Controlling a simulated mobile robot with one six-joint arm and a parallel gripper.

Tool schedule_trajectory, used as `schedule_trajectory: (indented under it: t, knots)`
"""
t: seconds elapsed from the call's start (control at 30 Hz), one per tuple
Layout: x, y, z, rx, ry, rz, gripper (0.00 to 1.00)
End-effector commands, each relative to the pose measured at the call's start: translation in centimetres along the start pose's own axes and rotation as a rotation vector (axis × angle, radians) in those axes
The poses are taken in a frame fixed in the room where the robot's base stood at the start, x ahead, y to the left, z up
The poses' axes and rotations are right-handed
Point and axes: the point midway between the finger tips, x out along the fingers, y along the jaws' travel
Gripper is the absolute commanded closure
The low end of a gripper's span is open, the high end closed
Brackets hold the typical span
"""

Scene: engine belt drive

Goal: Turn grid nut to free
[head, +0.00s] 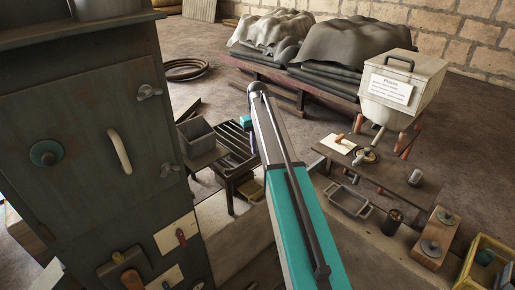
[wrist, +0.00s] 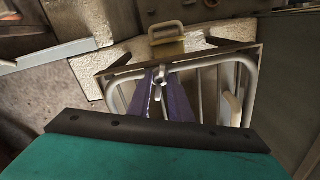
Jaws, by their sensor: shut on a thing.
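In the wrist view, my gripper (wrist: 161,80) has two purple fingers close together, reaching toward a small metal nut (wrist: 160,74). The gripper is shut on this nut, at the far middle of a pale tubular grid (wrist: 222,72). The fingers hide the lower part of the nut, so its thread cannot be seen. In the head view, my grey and teal arm hides most of the gripper; a bit of purple (head: 253,141) shows beside a dark slatted frame (head: 235,166).
A pale handle (wrist: 166,32) stands behind the nut. A tall dark cabinet (head: 85,140) with knobs is at the left. A grey bin (head: 197,138) stands left of the slatted frame. A low bench (head: 400,180) with tools and a white hopper (head: 405,85) are at the right.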

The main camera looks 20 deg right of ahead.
Motion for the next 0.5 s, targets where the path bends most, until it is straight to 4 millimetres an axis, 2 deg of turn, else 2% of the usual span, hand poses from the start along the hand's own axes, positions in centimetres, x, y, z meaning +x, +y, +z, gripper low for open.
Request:
schedule_trajectory:
  t: [0.2, 0.5]
  knots:
    - [-0.01, 0.01, -0.10, -0.178, 0.003, 0.001, 1.00]
    - [-0.07, 0.01, -0.12, -0.328, 0.004, 0.001, 1.00]
